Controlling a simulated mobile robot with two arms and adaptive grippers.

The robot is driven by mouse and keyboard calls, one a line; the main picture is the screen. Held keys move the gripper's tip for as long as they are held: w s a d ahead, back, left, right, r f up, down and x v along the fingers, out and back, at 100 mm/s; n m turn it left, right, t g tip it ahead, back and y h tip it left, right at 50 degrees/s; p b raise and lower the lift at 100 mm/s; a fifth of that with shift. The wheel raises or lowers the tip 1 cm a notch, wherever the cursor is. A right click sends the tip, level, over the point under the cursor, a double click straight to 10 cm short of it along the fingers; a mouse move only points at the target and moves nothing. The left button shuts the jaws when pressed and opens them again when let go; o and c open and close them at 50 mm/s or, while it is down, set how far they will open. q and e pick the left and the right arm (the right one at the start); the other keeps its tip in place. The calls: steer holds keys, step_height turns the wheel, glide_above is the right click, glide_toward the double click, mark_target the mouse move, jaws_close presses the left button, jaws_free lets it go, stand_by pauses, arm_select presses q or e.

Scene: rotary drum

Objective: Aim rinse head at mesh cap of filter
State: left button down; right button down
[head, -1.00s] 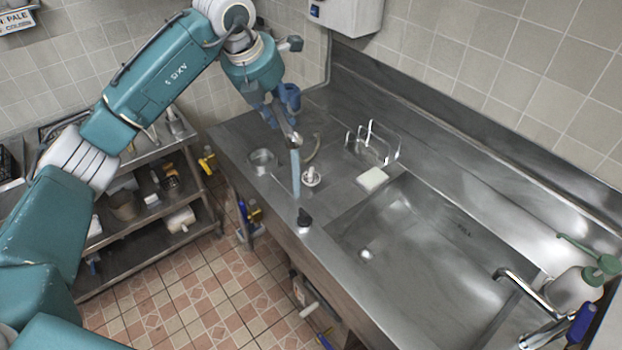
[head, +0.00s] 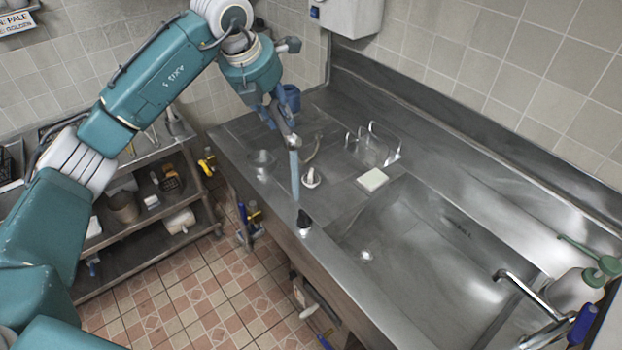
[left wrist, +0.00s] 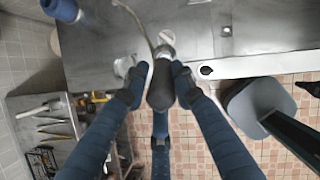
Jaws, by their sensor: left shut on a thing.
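My left gripper (head: 283,122) is above the far left part of the steel counter. In the left wrist view the dark rinse head (left wrist: 161,92) sits between the blue fingers. A small white fitting with a grey top (head: 311,177) stands on the counter just right of the rinse head, apart from it in the head view. It may be the filter, but I cannot make out mesh. My right gripper is out of view.
A clear round cup (head: 262,164) stands left of the rinse head. The sink basin (head: 430,250) is empty. A shelf cart (head: 150,190) stands at left.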

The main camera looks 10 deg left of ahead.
mark_target(277, 99)
arm_select(q)
steer(key=shift+r+p, duration=1.25)
steer(key=shift+r, duration=0.85)
steer(key=shift+f, duration=0.15)
steer(key=shift+s+d+f, duration=0.1)
steer(key=shift+s+f, duration=0.1)
steer(key=s+d+f+m+g+y+b, duration=0.1)
steer(key=s+f+m+g, duration=0.4)
steer(key=s+m, duration=0.8)
steer(key=s+d+f+m+g+b, duration=0.2)
steer(key=s+f+m+g+b, duration=0.2)
steer(key=s+f+m, duration=0.5)
steer(key=s+m, duration=0.5)
steer(key=m, duration=0.5)
steer(key=shift+f+m+g+y, duration=0.4)
